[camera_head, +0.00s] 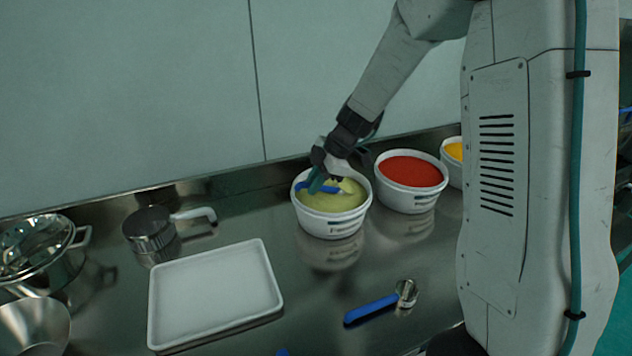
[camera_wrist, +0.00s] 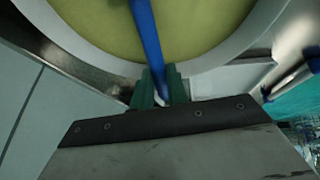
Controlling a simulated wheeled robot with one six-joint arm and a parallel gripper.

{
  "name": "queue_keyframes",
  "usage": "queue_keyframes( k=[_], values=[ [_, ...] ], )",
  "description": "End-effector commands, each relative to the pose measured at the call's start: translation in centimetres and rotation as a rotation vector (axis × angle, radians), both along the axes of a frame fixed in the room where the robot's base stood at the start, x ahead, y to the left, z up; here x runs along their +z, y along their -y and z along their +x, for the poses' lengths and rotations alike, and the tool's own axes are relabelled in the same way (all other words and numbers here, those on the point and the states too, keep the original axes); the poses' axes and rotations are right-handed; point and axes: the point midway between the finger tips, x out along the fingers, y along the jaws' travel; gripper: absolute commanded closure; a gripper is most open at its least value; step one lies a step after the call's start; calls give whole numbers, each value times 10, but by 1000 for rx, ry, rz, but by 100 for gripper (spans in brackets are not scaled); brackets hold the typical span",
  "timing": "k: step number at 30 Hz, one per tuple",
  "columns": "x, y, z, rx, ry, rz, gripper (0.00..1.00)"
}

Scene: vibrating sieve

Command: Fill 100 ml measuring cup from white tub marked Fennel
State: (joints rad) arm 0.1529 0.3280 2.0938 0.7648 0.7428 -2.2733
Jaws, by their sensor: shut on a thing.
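A white tub (camera_head: 334,226) with yellow-green contents stands on the steel counter; the marking on its front is too small to read. It fills the upper part of the wrist view (camera_wrist: 205,58). In the wrist view the blue handle (camera_wrist: 147,38) runs from between the green fingers (camera_wrist: 160,90) out over the contents. The cup end of this tool is not visible. Another measuring cup (camera_head: 405,291) with a blue handle lies on the counter in front.
A tub with red contents (camera_head: 412,196) and one with yellow contents (camera_head: 453,173) stand to the right. An empty white tray (camera_head: 215,293) lies left of centre. A sieve-like pan (camera_head: 149,230) and a lidded pot (camera_head: 45,260) stand further left. The wall is close behind.

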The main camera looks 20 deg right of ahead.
Motion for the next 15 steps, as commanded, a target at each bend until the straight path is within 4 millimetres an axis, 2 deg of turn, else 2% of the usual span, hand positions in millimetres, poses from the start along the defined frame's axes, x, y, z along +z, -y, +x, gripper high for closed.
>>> queue_keyframes(
  k=[6, 15],
  values=[
    [11, -17, 0, 6, 10, -167, 100],
    [31, -28, 0, 4, 13, -367, 100]
  ],
)
